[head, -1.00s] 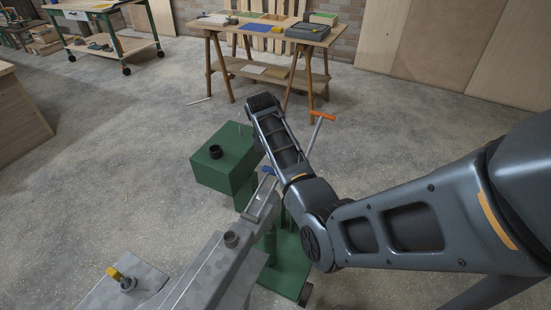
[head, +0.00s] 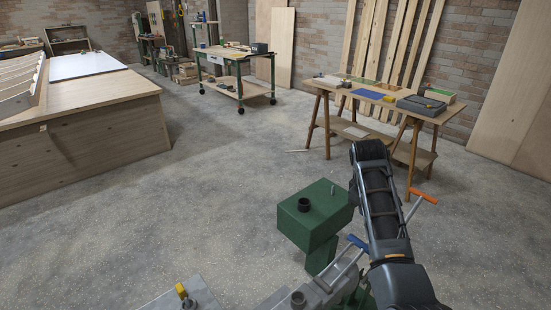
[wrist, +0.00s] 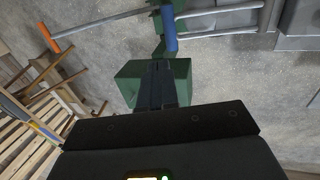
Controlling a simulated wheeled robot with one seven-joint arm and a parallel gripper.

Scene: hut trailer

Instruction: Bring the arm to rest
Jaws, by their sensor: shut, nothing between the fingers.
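My gripper (wrist: 160,68) shows in the wrist view with its two dark fingers together and nothing between them. It points toward a green box-shaped block (wrist: 128,85) and overlaps it in the picture; I cannot tell the gap. In the head view my arm stands bent beside the green block (head: 312,215), to its right, and hides my gripper. A bar with an orange handle (head: 423,196) and a lever with a blue handle (head: 357,241) are close to my arm. They also show in the wrist view, as an orange handle (wrist: 48,38) and a blue handle (wrist: 169,30).
Grey metalwork (head: 310,300) lies at the bottom, close to my arm. A wooden trestle table (head: 445,118) with boards and a grey case stands at the back right. A wheeled bench (head: 235,88) is farther back. A large wooden bench (head: 85,135) is at left. Open concrete floor lies between.

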